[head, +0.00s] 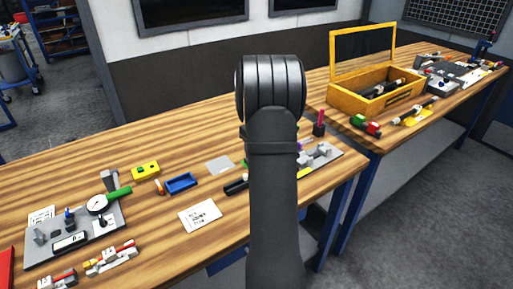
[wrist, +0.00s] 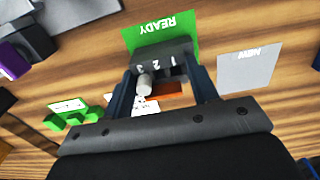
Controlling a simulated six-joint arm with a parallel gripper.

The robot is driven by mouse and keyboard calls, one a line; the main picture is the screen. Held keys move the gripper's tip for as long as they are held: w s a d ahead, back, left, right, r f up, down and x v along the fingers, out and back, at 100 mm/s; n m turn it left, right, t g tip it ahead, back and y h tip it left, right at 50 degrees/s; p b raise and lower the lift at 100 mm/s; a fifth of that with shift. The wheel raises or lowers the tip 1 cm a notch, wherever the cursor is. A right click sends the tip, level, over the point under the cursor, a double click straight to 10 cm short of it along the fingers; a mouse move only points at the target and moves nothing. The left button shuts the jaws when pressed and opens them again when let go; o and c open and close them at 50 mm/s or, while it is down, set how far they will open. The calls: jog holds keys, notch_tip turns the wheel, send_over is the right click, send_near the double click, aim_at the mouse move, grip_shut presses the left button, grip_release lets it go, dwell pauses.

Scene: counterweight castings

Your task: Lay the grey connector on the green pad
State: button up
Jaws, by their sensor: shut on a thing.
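My gripper (wrist: 162,72) is shut on the grey connector (wrist: 162,62), a dark grey block marked 1, 2, 3 with a pale round stub. In the wrist view the connector overlaps the near edge of the green pad (wrist: 162,34), which is lettered READY. Whether it touches the pad or is above it I cannot tell. In the head view my arm hides the gripper, the connector and most of the pad.
A grey pad (wrist: 249,66) lettered NEW lies right of the green one in the wrist view. A green labelled part (wrist: 72,116) is at the left. In the head view, a blue tray (head: 181,183), a yellow block (head: 146,170) and a white card (head: 200,216) lie left of my arm.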

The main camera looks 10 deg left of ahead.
jog(key=shift+f, duration=0.15)
jog(key=o, duration=1)
notch_tip(320, 180, up, 7)
dwell(0.4)
jog(key=shift+f, duration=3.5)
